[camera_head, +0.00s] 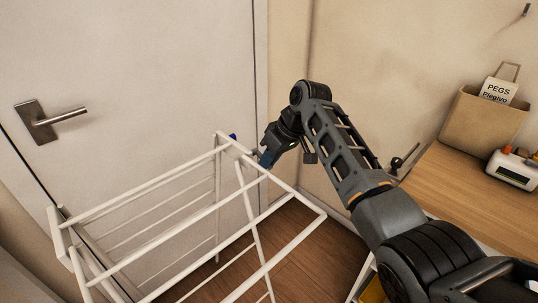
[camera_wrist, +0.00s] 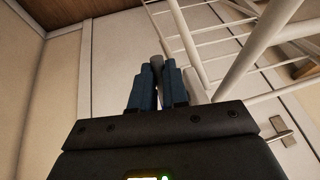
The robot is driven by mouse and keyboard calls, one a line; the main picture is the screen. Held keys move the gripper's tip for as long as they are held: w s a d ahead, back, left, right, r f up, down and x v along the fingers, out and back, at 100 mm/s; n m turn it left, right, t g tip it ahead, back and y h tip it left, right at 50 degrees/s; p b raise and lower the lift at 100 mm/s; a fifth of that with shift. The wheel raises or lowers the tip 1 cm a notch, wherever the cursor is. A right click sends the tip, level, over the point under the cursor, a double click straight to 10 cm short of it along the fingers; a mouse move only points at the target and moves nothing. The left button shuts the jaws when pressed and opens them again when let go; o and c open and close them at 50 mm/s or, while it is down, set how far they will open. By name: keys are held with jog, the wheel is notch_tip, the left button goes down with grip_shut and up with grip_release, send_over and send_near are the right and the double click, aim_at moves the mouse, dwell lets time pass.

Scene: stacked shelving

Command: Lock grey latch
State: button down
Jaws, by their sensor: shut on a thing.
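A white drying rack (camera_head: 170,203) stands in front of the door, with its far right end by my gripper. My gripper (camera_head: 266,158) reaches to that end from the right, with its blue fingers pointing at the rack frame. In the wrist view, my gripper (camera_wrist: 158,68) is shut on a small grey piece, which looks like the grey latch (camera_wrist: 155,61); its tip shows between the blue fingers, next to a white rack bar. Most of the latch is hidden by the fingers. In the head view, I cannot make it out.
A white door (camera_head: 130,75) with a metal handle (camera_head: 50,120) is behind the rack. A wooden table (camera_head: 455,190) at right bears a peg bag (camera_head: 484,120) and a white device (camera_head: 513,171). The rack's bars leave little room left of my gripper.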

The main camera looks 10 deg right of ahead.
jog(key=shift+r+g+h, duration=0.15)
jog(key=shift+g+h, duration=0.15)
dwell(0.4)
jog(key=c, duration=1.4)
grip_release()
jog(key=v, duration=0.7)
jog(key=shift+r, duration=0.4)
jog(key=shift+d, duration=0.2)
